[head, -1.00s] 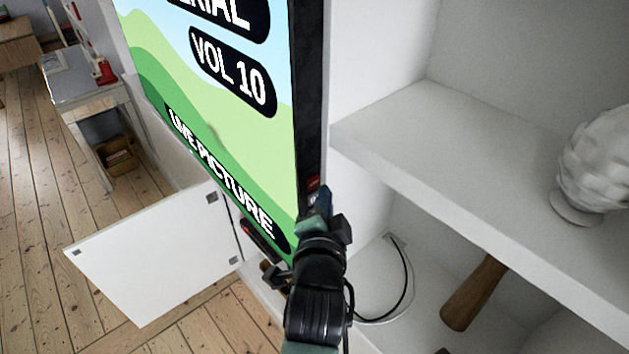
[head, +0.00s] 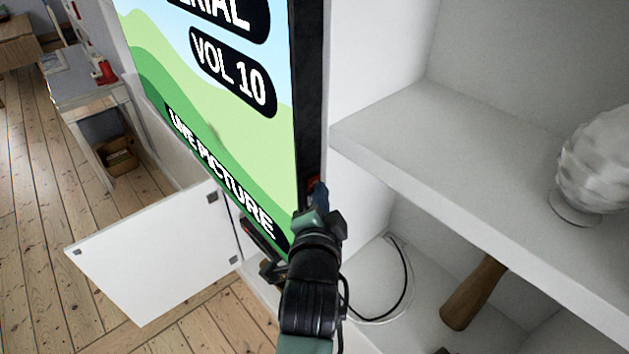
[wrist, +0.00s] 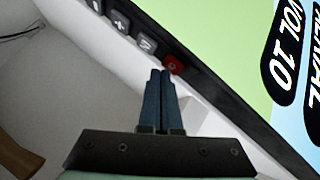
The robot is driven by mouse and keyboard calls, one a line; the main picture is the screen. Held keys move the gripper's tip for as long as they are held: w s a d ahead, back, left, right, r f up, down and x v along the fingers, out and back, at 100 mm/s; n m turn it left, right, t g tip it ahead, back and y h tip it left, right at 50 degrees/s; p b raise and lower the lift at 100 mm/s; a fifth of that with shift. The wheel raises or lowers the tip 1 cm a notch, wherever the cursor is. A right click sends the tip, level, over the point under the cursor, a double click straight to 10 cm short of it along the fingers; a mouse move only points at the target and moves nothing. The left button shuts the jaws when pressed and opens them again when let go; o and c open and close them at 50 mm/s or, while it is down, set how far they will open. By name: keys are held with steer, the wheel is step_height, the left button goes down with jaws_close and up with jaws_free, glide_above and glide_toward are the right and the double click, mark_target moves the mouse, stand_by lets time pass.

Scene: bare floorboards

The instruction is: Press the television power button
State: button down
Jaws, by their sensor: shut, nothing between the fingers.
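The television (head: 215,110) is lit, with a green and blue picture reading "VOL 10" and "LIVE PICTURE". Its dark frame edge runs down the right side of the screen. In the wrist view a red button (wrist: 173,64) sits on the television's (wrist: 225,105) dark edge, at the end of a row of dark buttons with white marks. My gripper (wrist: 161,72) is shut and empty, its blue fingertips just short of or at the red button; I cannot tell whether they touch. In the head view my gripper (head: 319,190) is at the frame's lower right, partly covering the red button (head: 313,182).
White shelves (head: 470,150) stand close on the right, holding a white sculpted ornament (head: 594,165). A wooden-handled tool (head: 474,292) and a looped black cable (head: 405,285) are below. An open white cabinet door (head: 150,255) juts out lower left.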

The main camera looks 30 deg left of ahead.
steer(key=shift+w+a, duration=0.15)
steer(key=shift+a, duration=0.25)
steer(key=shift+d, duration=0.1)
stand_by(0.5)
steer(key=shift+s+d, duration=0.35)
steer(key=shift+d, duration=0.35)
steer(key=shift+s+d, duration=0.3)
steer(key=shift+d, duration=0.5)
steer(key=shift+s+d, duration=0.3)
steer(key=shift+d, duration=0.45)
steer(key=shift+s+d, duration=0.3)
steer(key=shift+d, duration=0.5)
